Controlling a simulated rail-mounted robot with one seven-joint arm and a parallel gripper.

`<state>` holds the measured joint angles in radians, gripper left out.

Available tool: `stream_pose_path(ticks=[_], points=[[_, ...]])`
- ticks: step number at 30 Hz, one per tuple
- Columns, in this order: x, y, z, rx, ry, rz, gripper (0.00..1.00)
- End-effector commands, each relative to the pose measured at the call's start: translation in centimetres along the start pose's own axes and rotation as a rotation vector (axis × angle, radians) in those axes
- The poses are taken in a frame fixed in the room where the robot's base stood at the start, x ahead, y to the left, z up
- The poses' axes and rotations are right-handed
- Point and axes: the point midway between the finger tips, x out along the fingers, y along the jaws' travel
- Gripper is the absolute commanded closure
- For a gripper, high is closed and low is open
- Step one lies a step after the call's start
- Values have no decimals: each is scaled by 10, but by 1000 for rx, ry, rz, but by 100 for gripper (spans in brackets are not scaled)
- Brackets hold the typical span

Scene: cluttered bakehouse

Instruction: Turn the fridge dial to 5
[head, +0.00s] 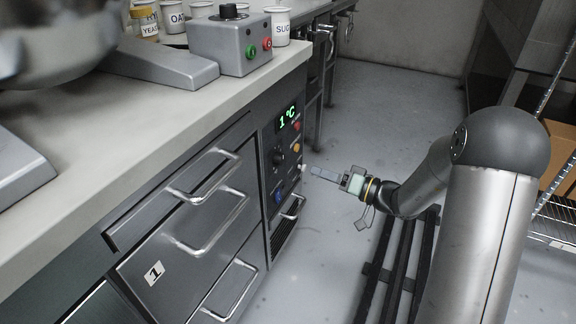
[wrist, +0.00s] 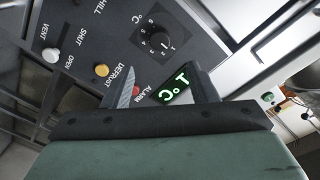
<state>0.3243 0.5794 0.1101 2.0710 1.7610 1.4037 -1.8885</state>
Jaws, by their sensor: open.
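The fridge dial (head: 279,157) is a black knob on the dark control panel at the right end of the counter front. In the wrist view the dial (wrist: 158,42) sits inside a ring of small numbers marked °C, beyond the fingertips. Its exact pointer position is hard to read. The green display (head: 287,117) above it reads 1 °C; it also shows in the wrist view (wrist: 170,87), partly behind a finger. My gripper (head: 316,171) is open and empty, in front of the panel and apart from the dial. Its fingers (wrist: 163,72) are spread in the wrist view.
A yellow DEFROST button (wrist: 101,70), a red ALARM button (wrist: 135,91) and a white VENT knob (wrist: 51,55) are near the dial. Drawer handles (head: 208,222) stick out left of the panel. A wire rack (head: 556,210) stands at right.

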Motion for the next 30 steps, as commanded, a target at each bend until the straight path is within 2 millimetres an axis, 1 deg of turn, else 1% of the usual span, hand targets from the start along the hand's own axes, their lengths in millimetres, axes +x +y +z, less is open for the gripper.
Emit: stream_pose_path(ticks=[1, 9, 12, 15, 21, 28, 29, 30], points=[[13, 1, 2, 0, -2, -4, 47], [70, 1, 3, 0, -3, -3, 47], [86, 1, 2, 1, -2, -2, 47], [98, 1, 2, 1, -2, -1, 47], [108, 0, 1, 1, -1, 0, 47], [108, 0, 1, 1, -1, 0, 47], [108, 0, 1, 1, -1, 0, 53], [108, 0, 1, 1, -1, 0, 64]])
